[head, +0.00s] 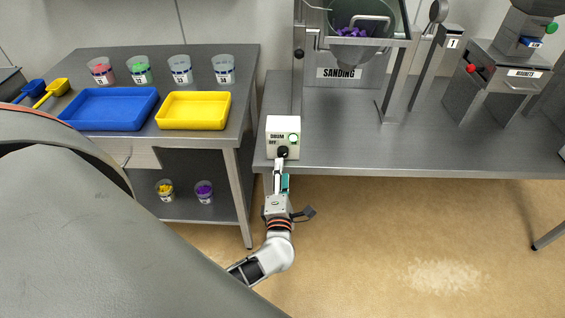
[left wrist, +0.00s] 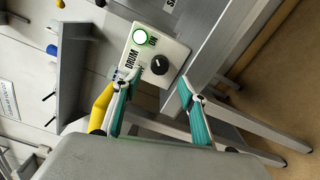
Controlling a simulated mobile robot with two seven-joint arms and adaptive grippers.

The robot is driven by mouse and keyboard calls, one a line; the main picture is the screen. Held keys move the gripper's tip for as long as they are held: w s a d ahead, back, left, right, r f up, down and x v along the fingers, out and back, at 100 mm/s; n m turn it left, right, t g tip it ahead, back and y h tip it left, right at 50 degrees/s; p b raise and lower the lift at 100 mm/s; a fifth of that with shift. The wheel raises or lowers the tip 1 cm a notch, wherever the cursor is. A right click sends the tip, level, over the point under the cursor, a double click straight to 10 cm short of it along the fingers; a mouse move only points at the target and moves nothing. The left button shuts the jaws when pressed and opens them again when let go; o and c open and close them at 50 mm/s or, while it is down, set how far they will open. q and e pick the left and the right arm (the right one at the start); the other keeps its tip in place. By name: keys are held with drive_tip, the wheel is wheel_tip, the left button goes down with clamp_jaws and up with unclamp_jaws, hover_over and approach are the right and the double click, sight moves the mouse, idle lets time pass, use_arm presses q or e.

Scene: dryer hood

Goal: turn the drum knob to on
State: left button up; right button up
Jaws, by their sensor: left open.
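The drum control box (head: 272,139), white and labelled DRUM, stands at the front left edge of the right-hand steel bench. Its black round knob (head: 283,152) faces me and also shows in the left wrist view (left wrist: 160,65). A round lamp (left wrist: 139,33) with a green ring glows on the box, with the word ON beside it. The knob bears a small light mark; its exact setting is hard to read. My left gripper (left wrist: 158,82) is open, its teal-padded fingers on either side of and short of the knob, with nothing between them. My right gripper is not in view.
A grey post (head: 298,75) and the SANDING hopper (head: 352,20) with purple pieces stand behind the box. On the left bench are a blue tray (head: 108,122), a yellow tray (head: 224,110) and several cups.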

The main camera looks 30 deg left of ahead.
use_arm(q)
drive_tip(key=shift+v, duration=2.8)
